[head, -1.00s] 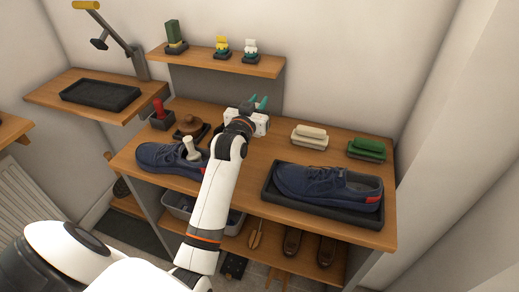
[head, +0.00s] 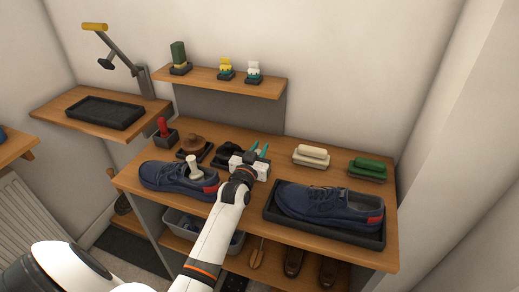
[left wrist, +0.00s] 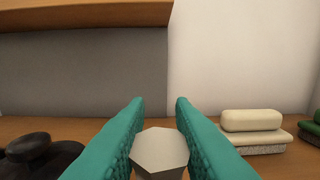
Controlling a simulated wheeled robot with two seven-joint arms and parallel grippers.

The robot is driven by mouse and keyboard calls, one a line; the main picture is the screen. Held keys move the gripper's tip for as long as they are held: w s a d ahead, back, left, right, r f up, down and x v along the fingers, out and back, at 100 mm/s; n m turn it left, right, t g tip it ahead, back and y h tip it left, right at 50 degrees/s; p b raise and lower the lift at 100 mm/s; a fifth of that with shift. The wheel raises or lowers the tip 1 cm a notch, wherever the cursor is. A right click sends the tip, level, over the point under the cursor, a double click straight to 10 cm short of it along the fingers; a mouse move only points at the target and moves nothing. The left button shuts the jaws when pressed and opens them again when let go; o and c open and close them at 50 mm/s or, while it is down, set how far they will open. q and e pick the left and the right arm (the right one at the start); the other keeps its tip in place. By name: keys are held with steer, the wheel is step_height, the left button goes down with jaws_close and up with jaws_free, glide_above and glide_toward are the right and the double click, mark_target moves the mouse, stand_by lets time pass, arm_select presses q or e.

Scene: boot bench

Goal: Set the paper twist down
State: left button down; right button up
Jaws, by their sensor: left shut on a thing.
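My left gripper (head: 259,151) is shut on a pale six-sided piece, which I take for the paper twist (left wrist: 160,152). In the left wrist view its flat top shows between the teal fingers (left wrist: 160,112); its lower part is cut off by the frame edge. In the head view the gripper hides it. The gripper is low over the back of the bench top (head: 285,175), between a black round item and a cream brush. I cannot tell whether the twist touches the wood. My right gripper is not in view.
Left of the gripper are the black item (head: 226,153), a brown brush (head: 193,145) and a navy shoe (head: 165,177) with a white knobbed piece (head: 194,168) in it. Right are the cream brush (head: 311,153), a green brush (head: 368,167) and another navy shoe (head: 325,204) on a black tray.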

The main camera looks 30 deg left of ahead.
arm_select(q)
steer(key=c, duration=1.2)
jaws_free()
steer(key=shift+c, duration=0.2)
steer(key=b+v, duration=0.1)
steer(key=v, duration=1.1)
steer(key=shift+r, duration=0.1)
